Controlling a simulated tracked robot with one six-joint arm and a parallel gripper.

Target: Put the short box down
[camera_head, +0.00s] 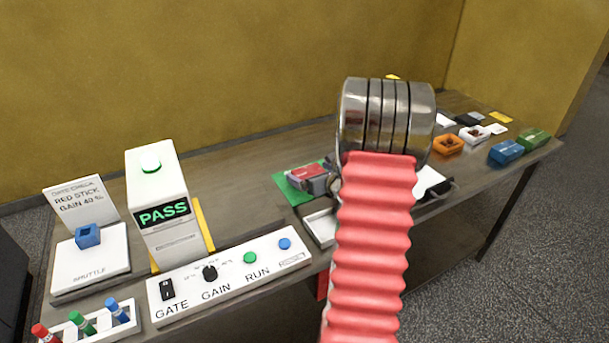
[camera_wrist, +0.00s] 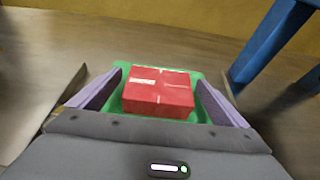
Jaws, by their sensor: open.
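The short box is red with pale tape bands across its top. It sits over a green mat (camera_head: 290,190) in the head view, and the red box (camera_head: 307,171) is partly hidden by my gripper. In the wrist view the red box (camera_wrist: 158,92) lies flat between the two jaws, with the green mat (camera_wrist: 198,76) showing around it. My gripper (camera_wrist: 160,78) is open, one purple-grey pad on each side of the box, with green visible between box and pads. Its underside is hidden, so exact contact with the mat cannot be seen.
A control panel (camera_head: 225,280), a PASS unit (camera_head: 160,190) and a white shuttle plate (camera_head: 90,265) stand left. A white tray (camera_head: 320,228) is just in front of the mat. Orange (camera_head: 447,146), blue (camera_head: 506,153) and green (camera_head: 534,139) bins stand right. A blue post (camera_wrist: 268,45) rises right in the wrist view.

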